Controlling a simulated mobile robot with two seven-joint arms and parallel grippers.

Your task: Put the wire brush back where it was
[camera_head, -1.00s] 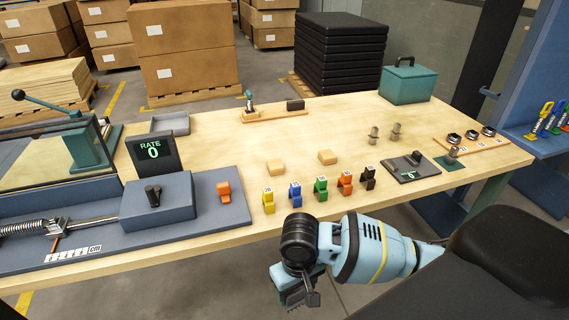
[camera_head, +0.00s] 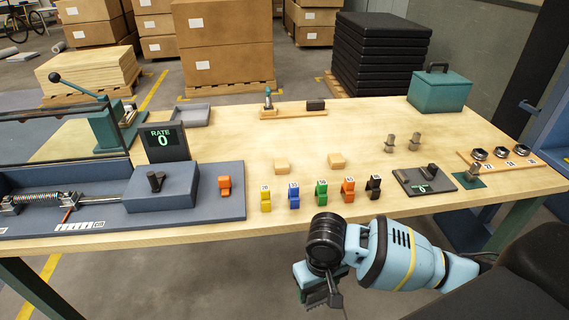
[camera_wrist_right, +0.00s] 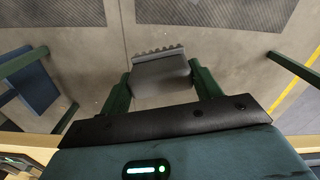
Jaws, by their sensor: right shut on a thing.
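The wire brush (camera_wrist_right: 161,72) is a grey block with a toothed edge, seen in the right wrist view between the two green fingers. My right gripper (camera_head: 318,284) is shut on it and hangs low in front of the table's front edge, below the tabletop. In the head view the brush shows only as a dark ridged end under the gripper, partly hidden. A wooden tray (camera_head: 290,113) at the back of the table holds a small bottle-like tool (camera_head: 268,98) and a black block (camera_head: 315,104). My left gripper is not in view.
Along the front of the table (camera_head: 400,195) stand several coloured numbered blocks (camera_head: 320,193), a dark scale-like plate (camera_head: 425,179) and a spring rig (camera_head: 160,192). Two wooden blocks, two metal pieces and a teal toolbox (camera_head: 440,90) stand farther back. The back middle is mostly clear.

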